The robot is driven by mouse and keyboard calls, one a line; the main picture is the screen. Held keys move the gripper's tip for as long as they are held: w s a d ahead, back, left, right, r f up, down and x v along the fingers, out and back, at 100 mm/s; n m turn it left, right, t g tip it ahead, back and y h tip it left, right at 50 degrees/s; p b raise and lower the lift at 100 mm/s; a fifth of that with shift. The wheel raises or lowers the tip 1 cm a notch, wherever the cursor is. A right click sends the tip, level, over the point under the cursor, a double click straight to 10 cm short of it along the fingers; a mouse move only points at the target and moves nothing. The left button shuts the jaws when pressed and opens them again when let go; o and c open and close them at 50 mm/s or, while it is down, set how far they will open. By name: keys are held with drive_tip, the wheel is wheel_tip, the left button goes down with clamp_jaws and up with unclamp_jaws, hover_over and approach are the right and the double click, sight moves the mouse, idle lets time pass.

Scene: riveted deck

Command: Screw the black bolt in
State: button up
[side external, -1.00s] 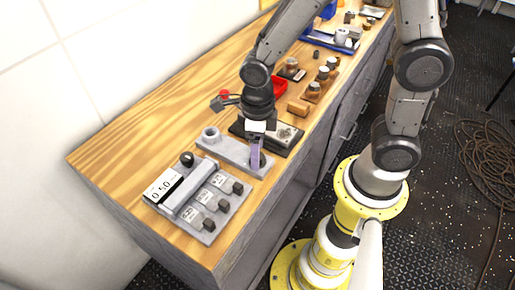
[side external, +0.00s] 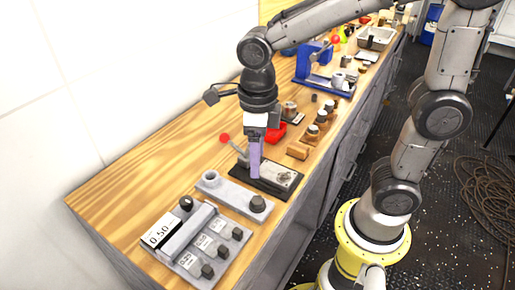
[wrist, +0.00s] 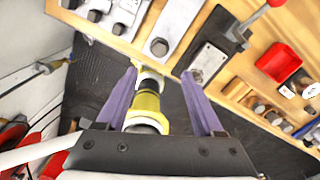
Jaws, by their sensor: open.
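The black bolt (side external: 258,204) stands upright at the right end of a grey plate (side external: 236,196), which has a raised round boss (side external: 210,178) at its other end. The bolt head looks close to the plate; how deep the thread sits cannot be told. In the wrist view the bolt (wrist: 158,47) shows just beyond and between the fingertips. My gripper (side external: 254,176) points down with purple fingers, above and slightly behind the bolt, apart from it. The wrist view shows my gripper (wrist: 160,76) with its fingers spread and nothing between them.
A grey panel (side external: 200,240) with several dark knobs and a 0.50 display (side external: 160,231) lies at the front. Behind the plate is a dark fixture (side external: 268,180) with a red-knobbed lever (side external: 225,138). A red tray (side external: 276,132) and wooden blocks (side external: 298,151) stand farther back.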

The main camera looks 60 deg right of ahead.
sight(257, 200)
drive_tip(key=shift+r, duration=0.75)
wheel_tip(257, 200, down, 14)
drive_tip(key=m, duration=2.4)
drive_tip(key=shift+a+f, duration=0.1)
drive_tip(key=shift+f, duration=0.05)
